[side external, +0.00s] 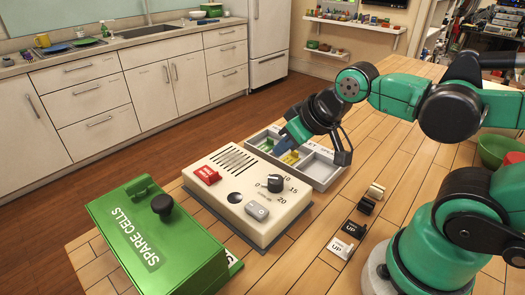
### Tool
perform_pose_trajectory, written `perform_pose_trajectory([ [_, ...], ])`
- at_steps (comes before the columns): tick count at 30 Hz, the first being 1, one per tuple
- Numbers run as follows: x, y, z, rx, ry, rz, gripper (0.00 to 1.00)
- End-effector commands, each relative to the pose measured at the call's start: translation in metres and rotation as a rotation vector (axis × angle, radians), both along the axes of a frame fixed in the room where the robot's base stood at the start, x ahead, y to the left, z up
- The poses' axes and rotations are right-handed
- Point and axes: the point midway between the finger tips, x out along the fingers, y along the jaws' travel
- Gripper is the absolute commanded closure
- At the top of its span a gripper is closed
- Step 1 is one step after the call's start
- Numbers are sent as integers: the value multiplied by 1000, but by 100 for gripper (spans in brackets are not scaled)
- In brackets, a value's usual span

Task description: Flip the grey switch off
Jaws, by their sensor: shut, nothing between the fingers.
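A grey rocker switch (257,210) sits on the front right part of a beige control box (228,216) on the wooden table. The picture is too small to tell which way the rocker is tipped. My gripper (343,157) is shut and empty. It is over the right side of a grey tray behind the box, up and to the right of the grey switch and apart from it.
A red switch (207,175) and a black dial (275,183) share the box. The grey tray (322,171) holds small coloured pieces. A green spare cells case (160,245) stands at left. Small switches, including a black one (355,228), sit right of the box.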

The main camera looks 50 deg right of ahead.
Motion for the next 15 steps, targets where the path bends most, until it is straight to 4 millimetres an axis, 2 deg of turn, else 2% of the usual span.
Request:
perform_pose_trajectory([
  [8, 2, 4, 4, 5, 29, 7, 100],
  [15, 13, 30, 32, 35, 260, 21, 100],
])
